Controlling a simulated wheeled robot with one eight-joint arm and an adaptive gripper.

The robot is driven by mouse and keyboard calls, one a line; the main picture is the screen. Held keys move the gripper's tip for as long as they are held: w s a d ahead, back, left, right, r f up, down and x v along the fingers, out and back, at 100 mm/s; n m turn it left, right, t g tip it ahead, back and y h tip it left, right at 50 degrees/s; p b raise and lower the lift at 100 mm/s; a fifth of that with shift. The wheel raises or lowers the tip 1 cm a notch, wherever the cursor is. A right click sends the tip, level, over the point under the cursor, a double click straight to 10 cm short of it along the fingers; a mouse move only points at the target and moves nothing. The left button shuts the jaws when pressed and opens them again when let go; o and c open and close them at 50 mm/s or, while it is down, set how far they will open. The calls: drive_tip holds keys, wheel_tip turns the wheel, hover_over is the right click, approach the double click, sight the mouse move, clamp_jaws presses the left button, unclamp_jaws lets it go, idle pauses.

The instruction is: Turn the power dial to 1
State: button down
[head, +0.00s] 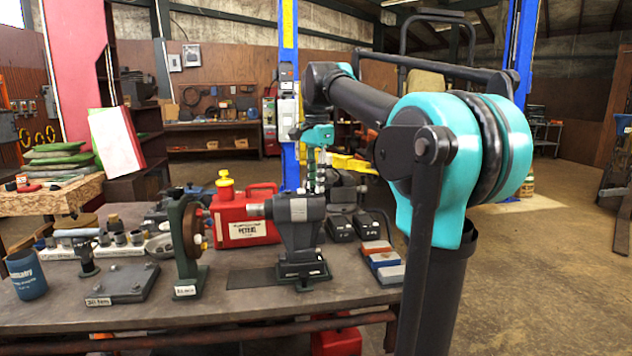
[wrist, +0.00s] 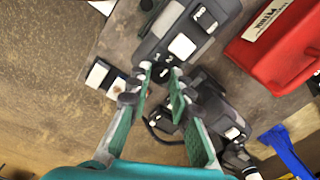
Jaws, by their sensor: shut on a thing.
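My gripper (head: 317,187) points down over the workbench, at the back right of a dark grey machine on a stand (head: 297,212). In the wrist view its two green-padded fingers (wrist: 161,70) close around a small dark knob (wrist: 161,74), which looks to be the power dial. It sits by the end of the grey machine body (wrist: 178,28), which carries white labels. The fingers partly cover the knob, and its pointer and marks are too small to read. In the head view the knob is hidden.
A red petrol can (head: 245,216) with a yellow cap stands left of the machine. Dark boxes (head: 340,229) and coloured blocks (head: 383,263) lie to its right. A round dark part on a stand (head: 187,240) is at left. Bare bench (head: 240,300) shows in front.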

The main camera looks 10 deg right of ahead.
drive_tip(key=shift+n, duration=0.4)
drive_tip(key=n, duration=0.4)
drive_tip(key=shift+n, duration=0.3)
drive_tip(key=n, duration=0.4)
drive_tip(key=shift+w+n, duration=0.1)
drive_tip(key=shift+n, duration=0.2)
